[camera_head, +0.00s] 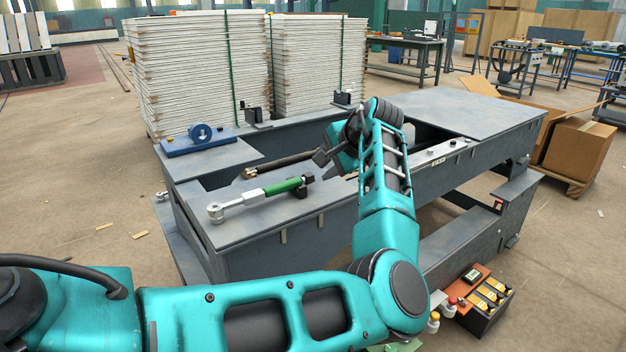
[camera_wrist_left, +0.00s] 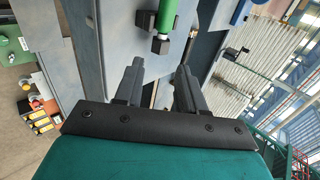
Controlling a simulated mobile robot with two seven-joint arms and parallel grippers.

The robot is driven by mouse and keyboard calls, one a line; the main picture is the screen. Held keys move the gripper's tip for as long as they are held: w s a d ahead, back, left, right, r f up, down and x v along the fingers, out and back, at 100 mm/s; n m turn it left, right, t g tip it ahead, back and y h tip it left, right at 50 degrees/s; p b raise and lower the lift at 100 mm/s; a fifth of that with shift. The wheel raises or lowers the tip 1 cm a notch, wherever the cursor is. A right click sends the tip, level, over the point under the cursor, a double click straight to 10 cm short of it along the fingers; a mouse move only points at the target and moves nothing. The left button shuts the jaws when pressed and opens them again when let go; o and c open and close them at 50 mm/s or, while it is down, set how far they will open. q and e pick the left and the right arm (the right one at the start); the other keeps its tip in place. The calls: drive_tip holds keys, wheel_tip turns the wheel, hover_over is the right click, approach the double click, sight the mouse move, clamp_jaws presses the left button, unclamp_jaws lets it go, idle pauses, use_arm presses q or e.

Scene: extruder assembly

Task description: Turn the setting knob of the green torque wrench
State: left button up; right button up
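The green torque wrench (camera_head: 283,187) lies on the near part of the grey workbench, its metal ratchet head (camera_head: 216,211) to the left and its handle end to the right. Dark block-like parts sit at the handle end. In the left wrist view the green handle (camera_wrist_left: 168,14) comes down from the top, with a dark end piece (camera_wrist_left: 160,46) just beyond the fingertips. My left gripper (camera_head: 322,167) is to the right of the handle end, pointing toward it. In the wrist view its fingers (camera_wrist_left: 160,66) are apart, with nothing between them. My right gripper is not in view.
The workbench (camera_head: 447,105) has an open recess behind the wrench. A blue vise-like fixture (camera_head: 200,137) stands at its back left. Tall stacks of white panels (camera_head: 195,70) rise behind. Batteries (camera_head: 487,296) and bottles sit low at the front right.

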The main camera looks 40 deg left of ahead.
sight(312, 176)
use_arm(q)
drive_tip(key=b+x, duration=0.1)
drive_tip(key=x, duration=0.5)
drive_tip(key=shift+a+f, duration=0.1)
drive_tip(key=shift+f, duration=0.05)
drive_tip(key=shift+w+a+f+b, duration=0.15)
drive_tip(key=shift+a+f+b, duration=0.2)
drive_tip(key=shift+a, duration=0.05)
drive_tip(key=shift+c, duration=0.3)
